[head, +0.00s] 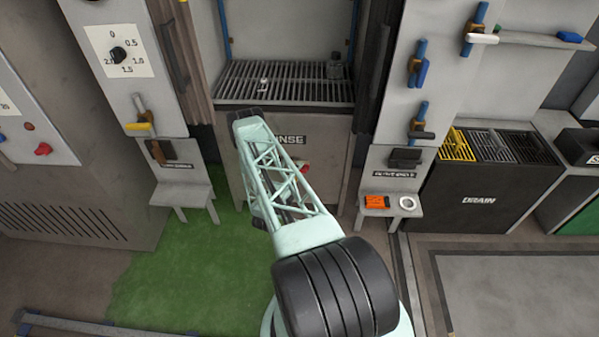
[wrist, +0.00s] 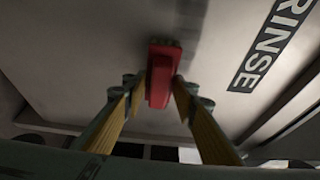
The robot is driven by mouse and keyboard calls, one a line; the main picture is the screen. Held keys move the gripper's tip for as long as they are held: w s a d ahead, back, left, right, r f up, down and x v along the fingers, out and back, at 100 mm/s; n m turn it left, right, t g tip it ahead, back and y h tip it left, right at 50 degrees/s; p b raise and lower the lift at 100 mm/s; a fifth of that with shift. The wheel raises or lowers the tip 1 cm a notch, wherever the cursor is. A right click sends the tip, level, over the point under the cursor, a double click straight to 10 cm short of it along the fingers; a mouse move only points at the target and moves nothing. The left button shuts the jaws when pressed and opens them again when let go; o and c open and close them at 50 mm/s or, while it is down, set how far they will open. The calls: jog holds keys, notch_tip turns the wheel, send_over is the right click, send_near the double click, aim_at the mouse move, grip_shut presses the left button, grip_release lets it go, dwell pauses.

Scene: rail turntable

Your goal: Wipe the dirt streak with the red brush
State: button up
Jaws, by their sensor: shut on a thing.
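The red brush (wrist: 160,80) is held between the yellow-padded fingers of my gripper (wrist: 163,90) in the wrist view. Its dark bristles face the grey panel marked RINSE, and I cannot tell whether they touch it. A dark grey smear (wrist: 189,28), which looks like the dirt streak, runs on the panel just beyond the bristle end. In the head view a small red patch of the brush (head: 304,166) shows below the RINSE label. My arm hides the gripper and the streak there.
The RINSE cabinet (head: 240,150) has a grated top (head: 290,85). A small stand (head: 377,205) at its right holds an orange item and a white ring. Another stand (head: 185,192) is at its left. A dark DRAIN unit (head: 490,200) stands farther right. Green floor (head: 170,270) is open at left.

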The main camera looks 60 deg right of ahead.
jog(key=shift+w+a, duration=0.3)
jog(key=shift+w, duration=0.35)
jog(key=shift+w+a, duration=0.3)
jog(key=shift+w, duration=0.35)
jog(key=shift+w+a+b, duration=0.25)
jog(key=shift+w, duration=0.6)
jog(key=shift+w+a+b, duration=0.2)
jog(key=shift+w+a, duration=0.05)
jog(key=shift+w, duration=0.55)
jog(key=shift+o, duration=0.2)
jog(key=shift+w, duration=0.15)
jog(key=shift+w+a+b, duration=0.15)
jog(key=shift+w+a, duration=0.25)
jog(key=shift+w, duration=0.35)
jog(key=shift+w+a+b, duration=0.15)
jog(key=shift+w+a, duration=0.2)
jog(key=shift+w, duration=0.35)
jog(key=shift+c, duration=0.2)
jog(key=shift+w, duration=0.1)
jog(key=shift+w+a+b, duration=0.25)
jog(key=shift+w+b, duration=0.05)
jog(key=shift+w, duration=0.5)
jog(key=shift+w+a+b, duration=0.25)
jog(key=shift+w, duration=0.5)
